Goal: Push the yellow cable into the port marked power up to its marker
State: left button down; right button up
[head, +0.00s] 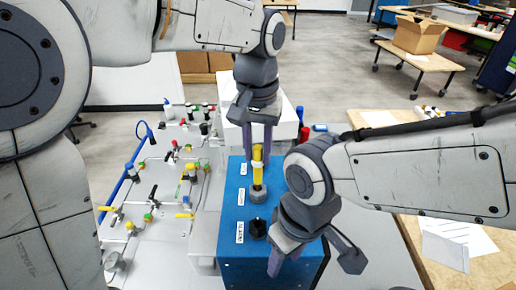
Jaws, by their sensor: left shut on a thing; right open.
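The yellow cable (257,176) stands upright over the blue box (232,262). My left gripper (257,152) is shut on its upper part from above. A pale band shows around the cable just below the fingertips. The cable's lower end meets a grey round port (258,196) beside the middle white label; I cannot tell how deep it sits. A black port (258,228) is nearer, beside another label. The label words are too small to read surely, so I cannot tell which marks power. My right gripper (312,260) is open and empty over the box's near right edge.
A panel (172,215) with several valves, fittings and a blue tube is left of the box. A white block stands behind the box. A wooden table (440,255) with papers is on the right. A cardboard box (418,36) is far back right.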

aim_at(258, 182)
pick_arm(q)
jog(key=shift+f+b, duration=2.4)
jog(key=shift+f, duration=1.2)
jog(key=c, duration=0.5)
grip_release()
jog(key=shift+r, duration=0.1)
notch_tip(258, 182, up, 7)
jog(key=p, duration=0.7)
jog(key=shift+s+d, duration=0.1)
